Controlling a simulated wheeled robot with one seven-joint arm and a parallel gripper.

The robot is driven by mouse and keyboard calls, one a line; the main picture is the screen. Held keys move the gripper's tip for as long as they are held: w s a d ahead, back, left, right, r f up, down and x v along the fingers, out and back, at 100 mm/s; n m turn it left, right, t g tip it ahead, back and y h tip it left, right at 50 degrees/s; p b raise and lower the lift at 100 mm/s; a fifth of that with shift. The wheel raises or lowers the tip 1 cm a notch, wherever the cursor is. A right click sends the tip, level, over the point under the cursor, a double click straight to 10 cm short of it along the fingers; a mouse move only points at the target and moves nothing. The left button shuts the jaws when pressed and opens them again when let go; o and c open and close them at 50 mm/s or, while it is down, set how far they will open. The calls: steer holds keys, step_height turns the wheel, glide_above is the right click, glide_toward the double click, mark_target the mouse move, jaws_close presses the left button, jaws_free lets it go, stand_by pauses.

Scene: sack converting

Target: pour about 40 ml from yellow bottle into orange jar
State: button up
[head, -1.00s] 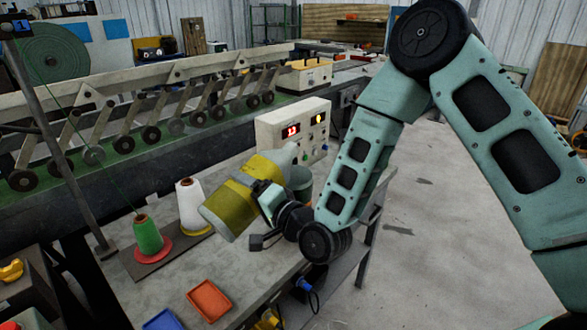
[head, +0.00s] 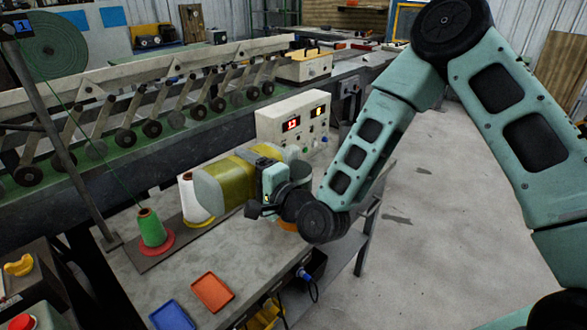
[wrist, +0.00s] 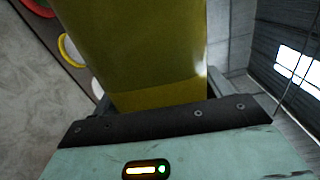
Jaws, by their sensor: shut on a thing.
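The yellow bottle (head: 238,180), with paler ends, is held well off the table and lies nearly horizontal. Its broad end points left and its narrower end points right. My gripper (head: 272,182) is shut around it. In the wrist view, the bottle's yellow band (wrist: 135,60) fills the space in front of my gripper. A small orange patch (head: 288,225) shows below my wrist; it may be the orange jar, mostly hidden by my arm. I cannot see the jar's mouth, its contents or any stream.
A control box (head: 292,122) with red displays stands behind the bottle. A white cone (head: 190,200) and a green cone (head: 151,228) stand to the left. An orange-red tray (head: 212,293) and a blue tray (head: 172,315) lie in front. The table between is clear.

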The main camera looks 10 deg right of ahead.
steer(key=shift+r+m, duration=0.25)
steer(key=shift+m, duration=0.15)
steer(key=shift+w+d+r+p, duration=0.15)
steer(key=shift+r+p, duration=0.1)
steer(key=shift+p, duration=0.2)
steer(key=shift+r+m, duration=0.2)
steer(key=shift+m, duration=0.1)
steer(key=shift+r, duration=0.2)
steer(key=shift+f, duration=0.1)
steer(key=shift+s+a+f, duration=0.25)
steer(key=shift+s+a, duration=0.1)
steer(key=shift+a, duration=0.05)
steer(key=shift+r, duration=0.15)
